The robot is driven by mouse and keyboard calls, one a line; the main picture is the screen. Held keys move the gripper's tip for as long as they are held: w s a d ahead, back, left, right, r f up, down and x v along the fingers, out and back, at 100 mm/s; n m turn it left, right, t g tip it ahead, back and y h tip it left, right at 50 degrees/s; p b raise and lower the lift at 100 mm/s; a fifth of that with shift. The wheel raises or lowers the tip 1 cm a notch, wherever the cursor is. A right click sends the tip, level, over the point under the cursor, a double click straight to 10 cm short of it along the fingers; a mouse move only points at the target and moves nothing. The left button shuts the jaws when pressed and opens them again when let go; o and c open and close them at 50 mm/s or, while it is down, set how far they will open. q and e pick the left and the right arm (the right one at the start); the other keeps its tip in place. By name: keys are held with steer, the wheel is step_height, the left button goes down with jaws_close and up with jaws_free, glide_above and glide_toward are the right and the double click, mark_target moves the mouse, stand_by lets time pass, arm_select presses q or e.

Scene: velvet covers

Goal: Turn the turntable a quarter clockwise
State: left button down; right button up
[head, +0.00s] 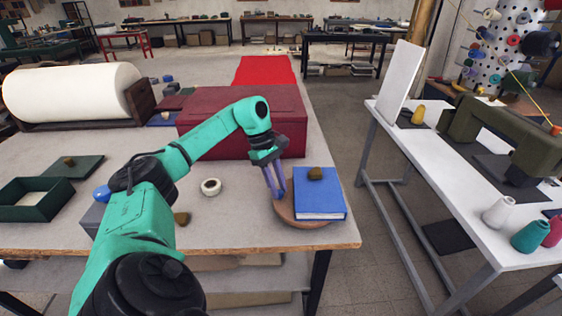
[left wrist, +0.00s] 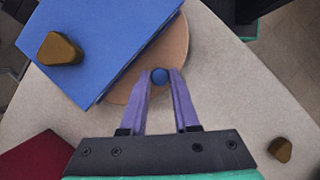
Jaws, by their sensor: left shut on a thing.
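The turntable (head: 288,216) is a round brown disc near the right front corner of the table. It also shows in the left wrist view (left wrist: 172,62). A blue book-like block (head: 322,203) covers much of it, with a small brown piece (head: 316,174) on top; both show in the left wrist view, the block (left wrist: 110,30) and the piece (left wrist: 60,49). My left gripper (head: 275,192) reaches down at the disc's left edge. Its purple fingers are shut on a small round blue knob (left wrist: 159,76) at the disc's rim. My right gripper is out of view.
A dark red box (head: 290,105) stands behind the turntable. A white ring-shaped roll (head: 211,187) and a brown lump (head: 182,218) lie to the left. A dark green open box (head: 38,212) is at far left. The table's right edge is close to the turntable.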

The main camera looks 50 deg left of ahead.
arm_select(q)
steer(key=shift+r, duration=0.1)
stand_by(0.3)
steer(key=c, duration=0.7)
jaws_free()
steer(key=shift+s, duration=0.1)
steer(key=shift+o, duration=0.2)
steer(key=shift+a+r, duration=0.2)
steer(key=shift+r, duration=0.2)
steer(key=p+v, duration=0.4)
steer(key=v, duration=0.9)
steer(key=shift+r+p, duration=0.3)
steer(key=shift+r, duration=0.05)
steer(key=shift+a, duration=0.1)
